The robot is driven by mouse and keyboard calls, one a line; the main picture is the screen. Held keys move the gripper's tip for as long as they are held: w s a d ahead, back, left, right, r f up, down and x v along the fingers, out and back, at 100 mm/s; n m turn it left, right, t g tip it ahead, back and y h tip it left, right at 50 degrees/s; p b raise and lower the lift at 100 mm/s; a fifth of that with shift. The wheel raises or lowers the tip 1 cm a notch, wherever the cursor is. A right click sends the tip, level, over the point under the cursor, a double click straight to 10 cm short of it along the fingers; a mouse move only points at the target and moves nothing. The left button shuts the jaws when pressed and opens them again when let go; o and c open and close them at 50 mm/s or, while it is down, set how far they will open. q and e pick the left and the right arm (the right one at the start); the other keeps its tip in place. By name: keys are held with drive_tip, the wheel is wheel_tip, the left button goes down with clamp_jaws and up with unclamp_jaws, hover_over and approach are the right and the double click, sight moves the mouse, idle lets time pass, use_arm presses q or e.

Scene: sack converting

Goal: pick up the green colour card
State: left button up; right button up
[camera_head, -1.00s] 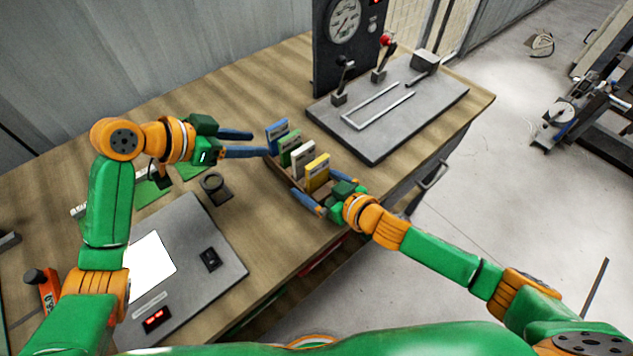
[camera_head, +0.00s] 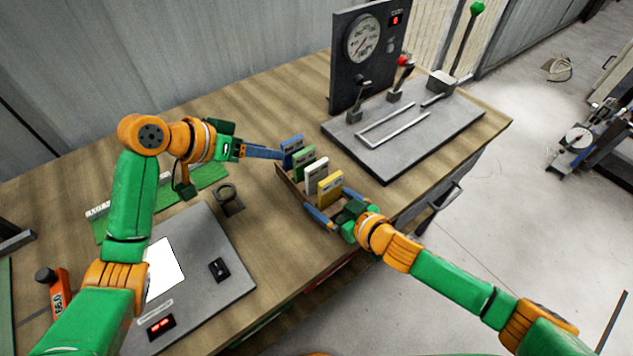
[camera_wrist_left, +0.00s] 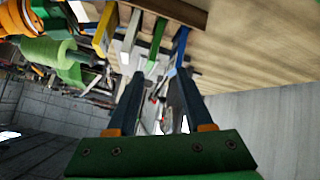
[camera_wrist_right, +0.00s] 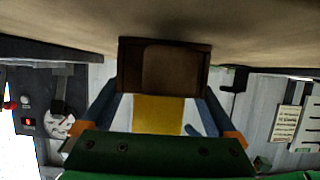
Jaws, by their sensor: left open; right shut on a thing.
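The green colour card (camera_head: 303,168) stands in a brown holder (camera_head: 287,183), between the blue card (camera_head: 291,150) and the white card (camera_head: 316,172); the yellow card (camera_head: 330,188) is nearest my right gripper. My left gripper (camera_head: 281,155) is open, its fingers reaching to the blue card's end of the holder. In the left wrist view the green card (camera_wrist_left: 157,45) shows between and beyond the two fingertips, with the blue card (camera_wrist_left: 181,45) by the right finger. My right gripper (camera_head: 343,216) is shut on the holder's near end, which shows between its fingers (camera_wrist_right: 165,65).
A grey plate with levers and a gauge panel (camera_head: 365,50) stands behind and right of the holder. A grey panel (camera_head: 205,290) with a white sheet lies at left, with a dark ring-shaped stand (camera_head: 228,198) near it. Bare wood lies behind the cards.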

sight(305, 160)
use_arm(q)
drive_tip(key=d+r+n+g+y, duration=0.2)
drive_tip(key=n, duration=1.3)
drive_tip(key=d+r+n+g+y, duration=0.1)
drive_tip(key=d+n+y, duration=0.1)
drive_tip(key=n, duration=1.4)
drive_tip(key=x, duration=0.8)
drive_tip(key=w+x, duration=0.1)
drive_tip(key=x, duration=0.3)
drive_tip(key=shift+w+a+r, duration=0.1)
drive_tip(key=shift+w, duration=0.05)
clamp_jaws()
